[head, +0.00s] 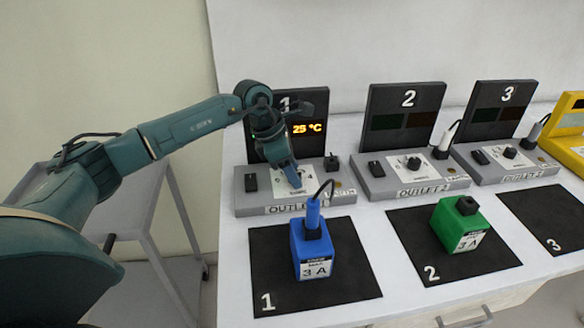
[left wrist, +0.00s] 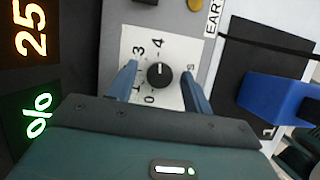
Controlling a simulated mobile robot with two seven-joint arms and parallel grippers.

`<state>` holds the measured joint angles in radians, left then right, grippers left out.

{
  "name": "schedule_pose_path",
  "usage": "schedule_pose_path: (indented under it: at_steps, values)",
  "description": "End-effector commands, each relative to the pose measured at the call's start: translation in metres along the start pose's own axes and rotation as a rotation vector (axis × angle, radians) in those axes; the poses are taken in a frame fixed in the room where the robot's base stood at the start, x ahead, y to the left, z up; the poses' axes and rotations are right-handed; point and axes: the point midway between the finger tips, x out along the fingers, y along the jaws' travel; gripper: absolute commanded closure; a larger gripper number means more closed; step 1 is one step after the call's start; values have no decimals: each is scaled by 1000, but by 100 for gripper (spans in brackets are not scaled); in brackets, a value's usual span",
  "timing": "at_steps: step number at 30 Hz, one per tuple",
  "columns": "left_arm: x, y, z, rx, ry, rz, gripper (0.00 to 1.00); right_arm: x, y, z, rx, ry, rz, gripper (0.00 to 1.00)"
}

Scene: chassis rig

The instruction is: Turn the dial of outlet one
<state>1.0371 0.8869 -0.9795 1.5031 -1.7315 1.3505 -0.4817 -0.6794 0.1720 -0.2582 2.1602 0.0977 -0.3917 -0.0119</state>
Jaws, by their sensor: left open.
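Outlet one (head: 250,207) is a grey box in front of a black panel marked 1, with a lit orange "25 °C" readout. Its black dial (left wrist: 160,75) sits on a white plate (left wrist: 150,50) with numbers around it; 0, 3 and 4 can be read. In the head view my left gripper (head: 293,181) points down over this plate and hides the dial. In the left wrist view my left gripper (left wrist: 161,84) is open, with one blue finger on each side of the dial and a gap on both sides. My right gripper is not in view.
A blue block (head: 312,248) with a cable stands on the black mat in front of outlet one. A green block (head: 460,226) stands on mat 2. Outlet two (head: 410,185) and outlet three (head: 515,165) are to the right, with dark displays. Mat 3 (head: 550,215) looks bare.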

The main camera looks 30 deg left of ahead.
Motion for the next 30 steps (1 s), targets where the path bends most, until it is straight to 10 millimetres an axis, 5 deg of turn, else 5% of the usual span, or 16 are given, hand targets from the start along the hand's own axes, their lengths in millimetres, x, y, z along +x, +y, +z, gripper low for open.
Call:
schedule_pose_path:
  at_steps: [6,22,30]
  values:
    - [0,0,0,0,0,0,50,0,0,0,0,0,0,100]
    - [0,0,0,0,0,-1,93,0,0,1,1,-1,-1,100]
    - [0,0,0,-25,0,9,94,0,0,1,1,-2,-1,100]
